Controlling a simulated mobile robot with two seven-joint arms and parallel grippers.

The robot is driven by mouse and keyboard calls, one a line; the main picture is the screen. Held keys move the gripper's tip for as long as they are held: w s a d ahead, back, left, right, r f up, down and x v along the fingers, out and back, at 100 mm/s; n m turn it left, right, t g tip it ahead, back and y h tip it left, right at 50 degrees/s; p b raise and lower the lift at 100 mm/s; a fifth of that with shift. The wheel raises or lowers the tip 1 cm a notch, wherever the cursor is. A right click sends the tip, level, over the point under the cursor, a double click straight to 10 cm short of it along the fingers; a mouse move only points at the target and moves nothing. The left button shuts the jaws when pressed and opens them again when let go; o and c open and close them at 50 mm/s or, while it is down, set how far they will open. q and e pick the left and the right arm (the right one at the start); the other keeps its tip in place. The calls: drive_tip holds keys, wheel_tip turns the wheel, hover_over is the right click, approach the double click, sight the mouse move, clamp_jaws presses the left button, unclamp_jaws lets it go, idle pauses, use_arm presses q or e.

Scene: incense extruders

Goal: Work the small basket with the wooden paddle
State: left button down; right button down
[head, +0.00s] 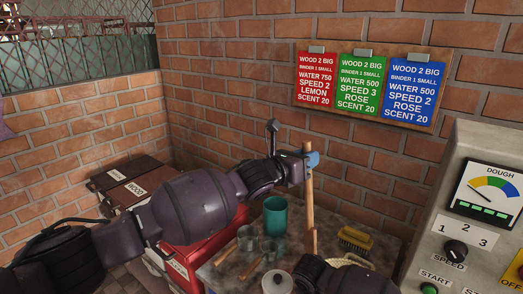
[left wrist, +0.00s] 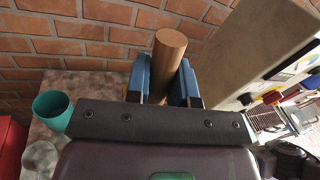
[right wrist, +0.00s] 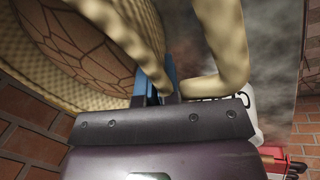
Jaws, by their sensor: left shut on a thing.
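The wooden paddle (head: 310,205) stands nearly upright, its long round handle rising above the table. My left gripper (head: 311,160) is shut on the upper part of this handle. In the left wrist view the handle (left wrist: 166,62) shows between the blue fingers. The small basket (right wrist: 215,82) is close in the right wrist view, a pale woven body with thick rim or handle strands. My right gripper (right wrist: 158,88) is right at these strands, which partly hide its fingers; I cannot tell whether it grips them. In the head view my right arm covers most of the basket.
A teal cup (head: 275,216), small clear cups (head: 247,238), a yellow brush (head: 355,239) and a pale lidded pot (head: 277,282) crowd the table. A control machine (head: 450,215) stands at right. Three recipe cards hang on the brick wall. A red case (head: 205,245) is at left.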

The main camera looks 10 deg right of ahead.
use_arm(q)
drive_tip(key=s+d+m+g+h, duration=0.1)
drive_tip(key=s+d+m+g, duration=0.15)
drive_tip(key=s+d, duration=0.55)
wheel_tip(320, 180, down, 14)
drive_tip(key=w+d, duration=0.1)
drive_tip(key=shift+f+n+g, duration=0.25)
drive_tip(key=shift+n+g, duration=0.1)
drive_tip(key=shift+g, duration=0.1)
idle(0.8)
drive_tip(key=shift+w, duration=0.1)
idle(0.6)
drive_tip(key=s+a, duration=0.5)
drive_tip(key=shift+s+a, duration=0.2)
drive_tip(key=shift+a, duration=0.2)
idle(1.1)
